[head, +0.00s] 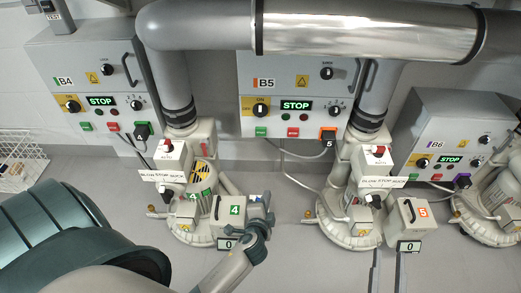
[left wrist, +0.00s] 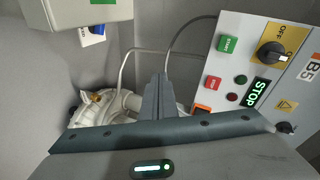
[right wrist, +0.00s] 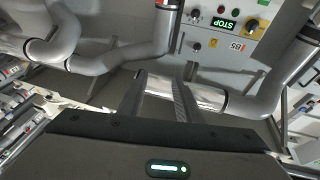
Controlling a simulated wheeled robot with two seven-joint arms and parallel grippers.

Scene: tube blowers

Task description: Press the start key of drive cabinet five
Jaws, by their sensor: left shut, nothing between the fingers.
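Drive cabinet B5 (head: 280,80) hangs in the middle of the head view. Its green start key (head: 261,131) is at the lower left of the panel, left of a red key (head: 292,132). The display above reads STOP. In the left wrist view the panel is turned on its side, with the green start key (left wrist: 227,43) right of my fingers. My left gripper (head: 267,203) is shut and empty, below the cabinet, apart from it and beside the blower box marked 4. My right gripper (head: 388,255) is open and empty at the lower right; its fingers also show in the right wrist view (right wrist: 156,85).
Cabinet B4 (head: 85,85) is at left and B6 (head: 455,140) at right, with similar keys. Blower boxes marked 4 (head: 228,208) and 5 (head: 405,220) stand on the floor. A large pipe (head: 360,30) crosses above B5. A cable hangs from the orange plug (head: 328,134).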

